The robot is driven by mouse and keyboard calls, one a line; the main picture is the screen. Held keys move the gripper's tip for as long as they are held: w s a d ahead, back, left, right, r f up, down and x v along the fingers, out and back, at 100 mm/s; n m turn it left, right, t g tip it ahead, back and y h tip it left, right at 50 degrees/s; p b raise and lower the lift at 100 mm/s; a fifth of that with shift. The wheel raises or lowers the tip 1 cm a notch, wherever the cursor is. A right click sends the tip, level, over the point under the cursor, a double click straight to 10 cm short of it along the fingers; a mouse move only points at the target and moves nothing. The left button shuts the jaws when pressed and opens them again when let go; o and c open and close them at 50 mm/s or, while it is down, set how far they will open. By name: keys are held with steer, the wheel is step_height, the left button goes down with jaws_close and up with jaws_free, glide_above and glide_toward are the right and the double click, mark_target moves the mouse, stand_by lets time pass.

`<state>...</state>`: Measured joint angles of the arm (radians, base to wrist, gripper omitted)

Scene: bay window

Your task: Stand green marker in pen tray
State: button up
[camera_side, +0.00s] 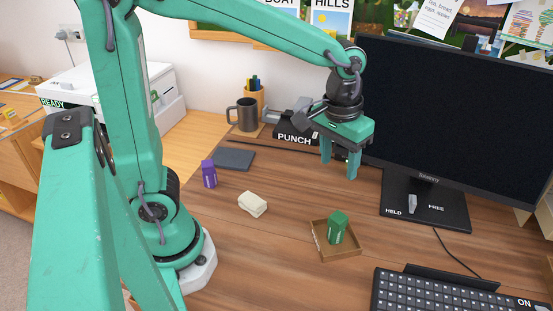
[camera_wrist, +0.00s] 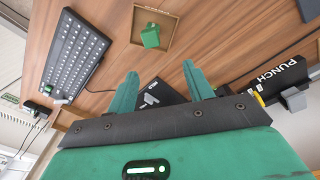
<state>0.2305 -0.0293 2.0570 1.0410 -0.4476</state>
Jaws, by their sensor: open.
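The green marker (camera_side: 337,229) is a short, chunky green piece. It looks upright inside the pen tray (camera_side: 318,241), a shallow square brown tray on the desk. In the wrist view the marker (camera_wrist: 150,37) stands inside the tray (camera_wrist: 176,28), near the tray's edge. My gripper (camera_side: 339,167) is open and empty, with its fingers pointing down above the desk. It is above and behind the marker, clear of it and of the tray. The two spread fingers also show in the wrist view (camera_wrist: 160,72), with nothing between them.
A purple marker (camera_side: 208,174) and a cream block (camera_side: 252,204) stand left of the tray. A keyboard (camera_side: 455,294) lies at front right. The monitor (camera_side: 465,120) rises close to my gripper's right. A mug (camera_side: 244,114) and hole punch (camera_side: 292,135) are at the back.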

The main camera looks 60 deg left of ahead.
steer(key=s+a+r+m+t, duration=0.2)
steer(key=s+a+r+t, duration=0.2)
steer(key=s+a, duration=0.4)
steer(key=shift+s+r+t, duration=0.15)
steer(key=shift+s+t, duration=0.25)
steer(key=shift+s, duration=1.5)
